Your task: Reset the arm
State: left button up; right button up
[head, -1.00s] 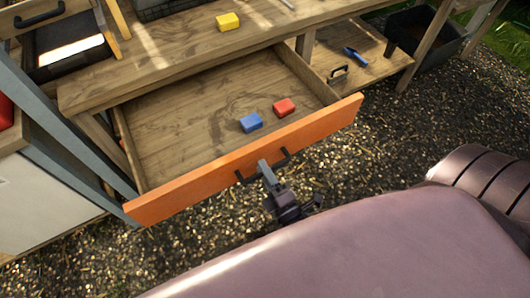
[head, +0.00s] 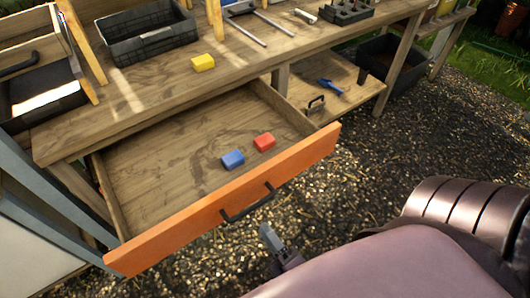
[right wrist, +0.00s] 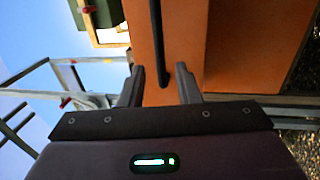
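My right gripper (head: 270,236) is just in front of the open drawer's orange front (head: 175,236), near its dark handle (head: 247,203) and apart from it. In the right wrist view my right gripper (right wrist: 162,84) has its two fingers spread with nothing between the tips. The dark handle (right wrist: 160,40) shows just beyond them, against the orange front (right wrist: 187,45). My right arm (head: 370,265) fills the lower right of the head view. My left gripper is in neither view.
A blue block (head: 233,159) and a red block (head: 264,142) lie in the drawer. A yellow block (head: 203,62) and a black crate (head: 148,39) sit on the bench (head: 150,90). A dark bin (head: 388,68) stands at right. Open gravel (head: 365,160) lies right of the drawer.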

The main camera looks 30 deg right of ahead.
dwell(0.3)
jog(key=s+d+f+m+g+h+p, duration=0.1)
jog(key=d+f+m+g, duration=0.3)
jog(key=f, duration=0.8)
jog(key=s+d+f+m+g+p, duration=0.1)
jog(key=f+m+g, duration=0.3)
jog(key=f, duration=0.8)
jog(key=s+f+m+g+p, duration=0.1)
jog(key=s+f+m+g, duration=0.7)
jog(key=s, duration=0.9)
notch_tip(320, 180, down, 6)
jog(key=g, duration=0.3)
jog(key=shift+d+r+p, duration=0.25)
jog(key=shift+p, duration=0.15)
